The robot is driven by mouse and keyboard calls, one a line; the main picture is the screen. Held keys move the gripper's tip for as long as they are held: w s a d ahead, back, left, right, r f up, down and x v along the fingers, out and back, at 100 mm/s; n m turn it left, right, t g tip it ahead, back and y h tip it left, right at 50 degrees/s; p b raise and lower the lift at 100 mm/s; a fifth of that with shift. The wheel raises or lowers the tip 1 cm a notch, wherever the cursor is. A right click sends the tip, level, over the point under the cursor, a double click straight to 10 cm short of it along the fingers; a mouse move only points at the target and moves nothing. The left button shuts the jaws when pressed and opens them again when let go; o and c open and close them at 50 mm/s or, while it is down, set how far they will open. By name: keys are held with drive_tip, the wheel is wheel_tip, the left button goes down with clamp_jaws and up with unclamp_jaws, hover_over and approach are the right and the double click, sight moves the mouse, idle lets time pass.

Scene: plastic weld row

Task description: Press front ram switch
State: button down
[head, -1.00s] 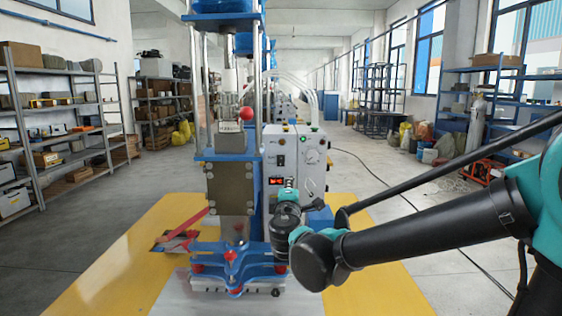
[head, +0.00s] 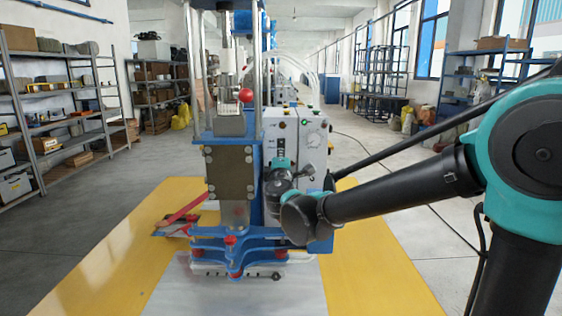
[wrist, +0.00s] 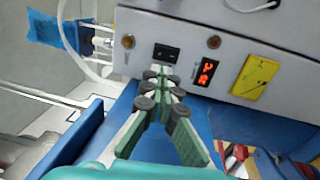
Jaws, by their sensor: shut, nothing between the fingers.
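The white control box (head: 312,150) stands behind and right of the blue press (head: 230,175). In the wrist view its panel (wrist: 187,24) carries a black switch (wrist: 166,53) between two amber round buttons. I cannot tell from any label whether this switch is the front ram switch. My gripper (wrist: 165,73) is shut and empty, its green fingers pointing at the panel just below the black switch. I cannot tell whether the tips touch the panel. In the head view, my wrist is in front of the box and hides part of its lower front.
A red display (wrist: 206,72) and a yellow label (wrist: 256,77) sit right of the switch. A red ball knob (head: 246,95) and a red lever (head: 187,209) are on the press. Shelves (head: 60,115) stand at left; the grey floor between is open.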

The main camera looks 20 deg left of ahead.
sight(281, 142)
drive_tip(key=x, duration=0.7)
drive_tip(key=shift+w, duration=0.2)
